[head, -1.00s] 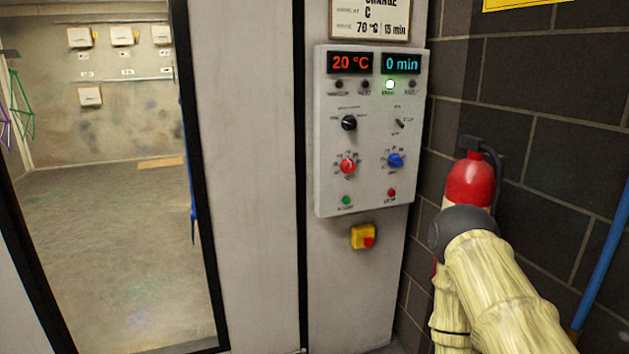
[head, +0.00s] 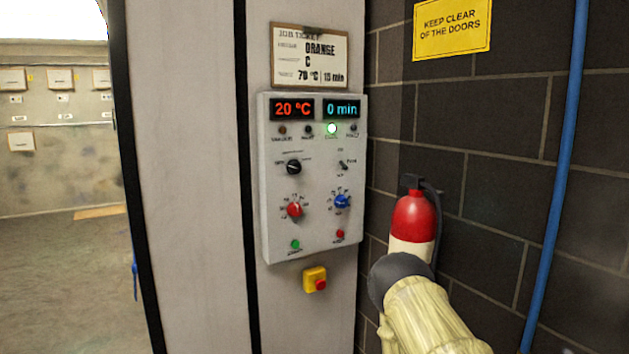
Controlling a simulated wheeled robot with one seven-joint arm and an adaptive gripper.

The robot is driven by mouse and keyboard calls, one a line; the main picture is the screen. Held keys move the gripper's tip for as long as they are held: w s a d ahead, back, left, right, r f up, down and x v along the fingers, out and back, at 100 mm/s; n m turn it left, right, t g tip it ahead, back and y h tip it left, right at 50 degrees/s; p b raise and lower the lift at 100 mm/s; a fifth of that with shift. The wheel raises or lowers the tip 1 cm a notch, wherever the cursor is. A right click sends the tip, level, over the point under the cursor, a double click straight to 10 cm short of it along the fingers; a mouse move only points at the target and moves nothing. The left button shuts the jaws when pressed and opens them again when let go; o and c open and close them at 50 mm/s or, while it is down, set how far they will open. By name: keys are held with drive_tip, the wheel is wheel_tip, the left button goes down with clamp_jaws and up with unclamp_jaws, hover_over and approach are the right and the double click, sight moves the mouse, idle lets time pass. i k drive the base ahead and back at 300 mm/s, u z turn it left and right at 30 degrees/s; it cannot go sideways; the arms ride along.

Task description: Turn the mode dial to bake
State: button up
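The control panel (head: 312,228) is a light grey box on the booth's front, in the middle of the head view. The black mode dial (head: 293,167) sits at its upper left, below a row of lamps. Its labels are too small to read surely. The left display (head: 293,109) reads 20 °C and the right display (head: 342,109) reads 0 min. My gripper is not visible.
Below the mode dial are a red knob (head: 294,210) and, to the right, a blue knob (head: 342,202). A yellow box with a red button (head: 315,281) is underneath. A job ticket (head: 309,58) hangs above.

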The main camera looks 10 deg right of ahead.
sight(294, 166)
drive_tip(key=k, duration=0.6)
drive_tip(key=z, duration=0.8)
drive_tip(key=i, duration=1.35)
drive_tip(key=u, duration=0.85)
